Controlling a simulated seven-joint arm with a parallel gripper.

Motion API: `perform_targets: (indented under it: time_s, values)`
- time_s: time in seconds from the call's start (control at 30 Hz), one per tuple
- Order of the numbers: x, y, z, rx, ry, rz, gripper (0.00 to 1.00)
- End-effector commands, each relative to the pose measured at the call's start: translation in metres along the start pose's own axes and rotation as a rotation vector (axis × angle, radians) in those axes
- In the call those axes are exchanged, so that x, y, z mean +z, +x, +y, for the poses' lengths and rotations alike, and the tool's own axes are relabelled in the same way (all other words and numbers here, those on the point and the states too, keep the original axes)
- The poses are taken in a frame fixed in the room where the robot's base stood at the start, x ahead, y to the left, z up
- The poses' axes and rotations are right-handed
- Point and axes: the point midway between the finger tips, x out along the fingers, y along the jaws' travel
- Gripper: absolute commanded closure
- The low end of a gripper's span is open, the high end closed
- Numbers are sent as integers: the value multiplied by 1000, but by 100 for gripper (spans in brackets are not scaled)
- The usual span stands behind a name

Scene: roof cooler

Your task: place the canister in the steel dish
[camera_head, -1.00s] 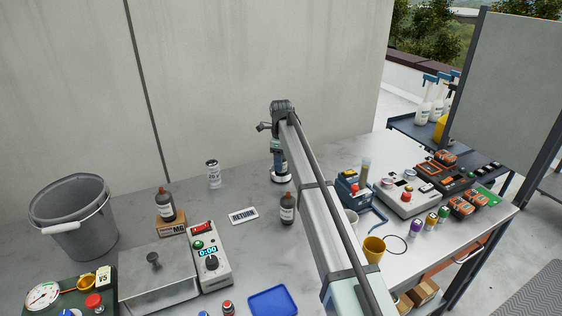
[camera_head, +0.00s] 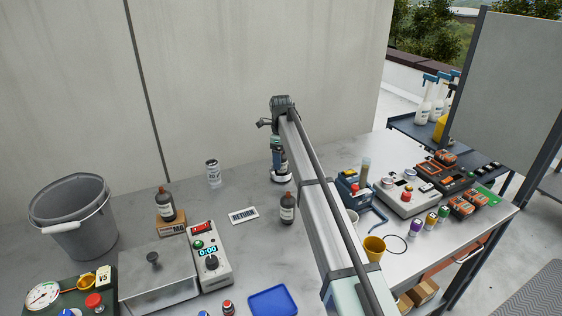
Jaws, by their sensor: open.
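A silver can with a printed label, which looks like the canister (camera_head: 213,174), stands upright on the bench near the wall, left of my arm. My gripper (camera_head: 279,162) hangs down at the far end of my arm, right of and apart from the silver can. It is open, but its fingertips are small and partly hidden. A small, round, pale-rimmed thing, perhaps the steel dish (camera_head: 282,179), sits directly below my gripper. I cannot tell what is inside it, or whether the gripper touches it.
Another brown bottle (camera_head: 165,205), a timer box (camera_head: 209,262), a lidded steel box (camera_head: 158,280) and a bucket (camera_head: 75,228) stand left. A yellow cup (camera_head: 374,249) stands right. Bench between can and gripper is clear.

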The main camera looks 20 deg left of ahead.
Motion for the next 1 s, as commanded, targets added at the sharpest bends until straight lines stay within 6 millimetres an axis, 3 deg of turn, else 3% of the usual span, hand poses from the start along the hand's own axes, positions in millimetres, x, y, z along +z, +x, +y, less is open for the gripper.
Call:
perform_targets:
  time_s: [0.3, 0.5, 0.7, 1.0]
  values:
    - [1, -60, -1, -2, 0, -1, 25]
    - [0, -90, -1, -1, 0, -1, 25]
    - [0, -103, 0, 0, 0, 0, 25]
    - [0, -106, 0, 0, 0, 0, 25]
